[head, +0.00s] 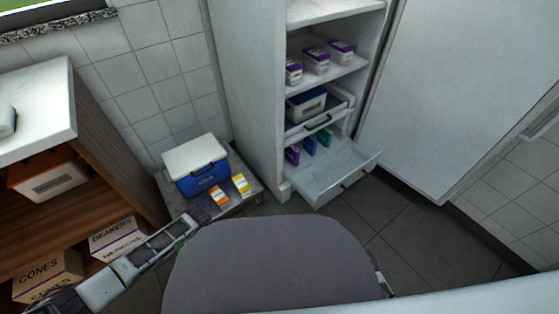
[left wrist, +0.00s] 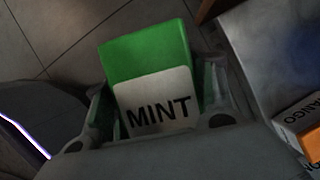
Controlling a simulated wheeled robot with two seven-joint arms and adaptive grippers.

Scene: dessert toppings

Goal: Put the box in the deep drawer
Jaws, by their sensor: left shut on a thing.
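My left gripper (left wrist: 158,100) is shut on a green box (left wrist: 145,55) with a white label reading MINT, seen close up in the left wrist view. In the head view the arm reaches in from the lower left, and the gripper (head: 198,216) is low in front of the grey slab with the cooler. The box is not clearly visible there. The bottom drawer (head: 345,182) of the tall white cabinet is pulled out. Purple (head: 292,156), blue (head: 309,146) and green (head: 325,137) boxes stand at its back. My right gripper is not in view.
A blue and white cooler (head: 197,165) stands on the slab beside orange (head: 219,196) and yellow (head: 241,184) boxes. A shallower drawer (head: 318,124) sits above the open one. The white cabinet door (head: 430,90) stands open at right. Wooden shelves (head: 100,150) stand left.

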